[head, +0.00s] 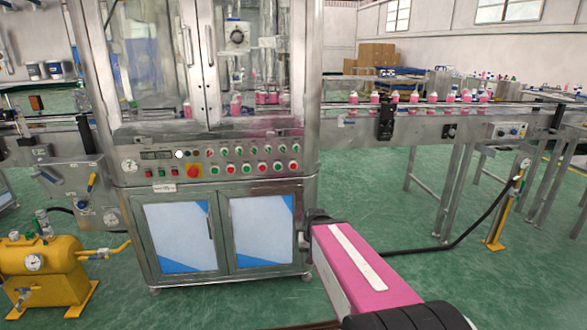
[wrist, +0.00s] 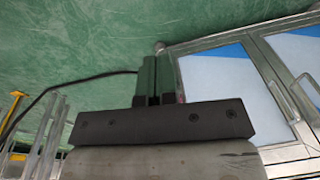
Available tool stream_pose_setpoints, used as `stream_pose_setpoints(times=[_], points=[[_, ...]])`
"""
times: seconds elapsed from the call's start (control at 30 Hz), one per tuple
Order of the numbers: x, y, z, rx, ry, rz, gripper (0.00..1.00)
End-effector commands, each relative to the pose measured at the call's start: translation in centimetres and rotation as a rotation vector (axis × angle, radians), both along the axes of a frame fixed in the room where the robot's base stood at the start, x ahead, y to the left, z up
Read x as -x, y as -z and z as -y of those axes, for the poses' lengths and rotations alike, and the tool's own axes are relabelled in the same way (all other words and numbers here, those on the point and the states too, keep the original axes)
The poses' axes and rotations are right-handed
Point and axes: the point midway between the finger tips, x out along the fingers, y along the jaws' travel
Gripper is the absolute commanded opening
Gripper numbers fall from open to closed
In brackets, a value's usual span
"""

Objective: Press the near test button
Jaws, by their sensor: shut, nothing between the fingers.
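I cannot tell which button is the near test button; any labels are too small to read. My gripper (wrist: 157,65) shows in the wrist view with its two fingers together and empty, over the green floor beside the cabinet doors. In the head view it is mostly hidden by my pink arm, whose far end is low by the cabinet's right edge, below and right of the panel. No buttons show in the wrist view.
The lower cabinet doors (head: 262,232) have handles that stick out. A yellow tank (head: 45,265) stands at lower left. A dark hose (head: 450,243) crosses the floor.

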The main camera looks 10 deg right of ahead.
Motion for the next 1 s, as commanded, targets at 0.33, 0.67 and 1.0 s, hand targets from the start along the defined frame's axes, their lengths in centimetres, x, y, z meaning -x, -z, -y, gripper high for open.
stream_pose_setpoints(times=[0.33, 0.67, 1.0], points=[[-12.5, -8.0, -1.3, -0.259, 0.382, 0.276, 0.00], [-20.9, -16.9, -1.4, -0.535, 0.685, 0.451, 0.00], [-23.2, -20.2, -1.3, -0.642, 0.786, 0.496, 0.00]])
